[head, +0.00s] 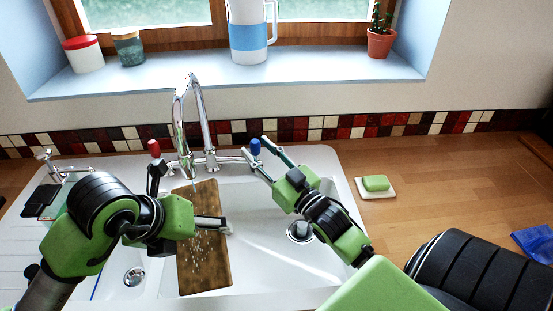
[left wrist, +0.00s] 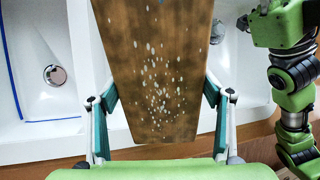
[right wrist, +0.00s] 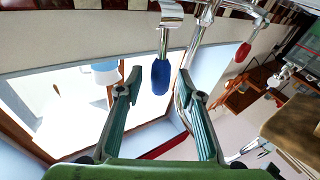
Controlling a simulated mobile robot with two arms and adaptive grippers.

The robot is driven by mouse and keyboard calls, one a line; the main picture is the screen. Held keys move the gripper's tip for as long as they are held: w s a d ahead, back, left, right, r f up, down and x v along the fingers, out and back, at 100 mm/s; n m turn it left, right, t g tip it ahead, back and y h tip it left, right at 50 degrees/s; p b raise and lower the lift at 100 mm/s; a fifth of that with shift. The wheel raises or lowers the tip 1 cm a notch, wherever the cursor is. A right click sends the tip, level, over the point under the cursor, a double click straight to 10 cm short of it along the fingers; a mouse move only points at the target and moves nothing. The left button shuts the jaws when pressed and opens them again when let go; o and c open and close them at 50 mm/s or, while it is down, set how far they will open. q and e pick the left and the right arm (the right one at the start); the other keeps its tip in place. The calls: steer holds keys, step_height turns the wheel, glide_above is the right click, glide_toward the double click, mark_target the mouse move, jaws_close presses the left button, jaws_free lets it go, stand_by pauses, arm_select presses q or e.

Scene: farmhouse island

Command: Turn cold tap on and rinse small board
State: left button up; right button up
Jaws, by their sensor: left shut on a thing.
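The small brown wooden board (head: 205,262) is tilted over the sink, under the spout of the chrome tap (head: 179,110). Pale specks or drops dot its face, also in the left wrist view (left wrist: 165,45). My left gripper (head: 214,224) is shut on the board, its fingers on both side edges in the left wrist view. The blue-ended cold tap lever (head: 255,147) stands right of the spout. My right gripper (head: 259,158) is open around it; in the right wrist view the blue end (right wrist: 161,77) lies between the spread fingertips. A short bluish streak shows below the spout.
A red-ended lever (head: 154,148) stands left of the spout. The white sink (head: 258,215) has two drains. Green soap (head: 376,183) sits on a dish at right. A blue cloth (head: 535,243) lies on the wooden counter. A jug (head: 248,35) stands on the sill.

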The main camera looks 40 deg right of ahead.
steer(key=s+f, duration=0.1)
steer(key=s, duration=0.9)
steer(key=shift+f, duration=0.3)
jaws_close()
steer(key=s+d+n+g+y, duration=0.1)
steer(key=s+n+y, duration=0.25)
steer(key=n, duration=0.75)
steer(key=s+d+n+g+y, duration=0.15)
steer(key=n+y, duration=0.25)
steer(key=n, duration=0.8)
steer(key=w+d+f+x, duration=0.1)
steer(key=d+x, duration=0.1)
steer(key=x, duration=1)
steer(key=shift+d+r, duration=0.2)
steer(key=shift+r, duration=0.3)
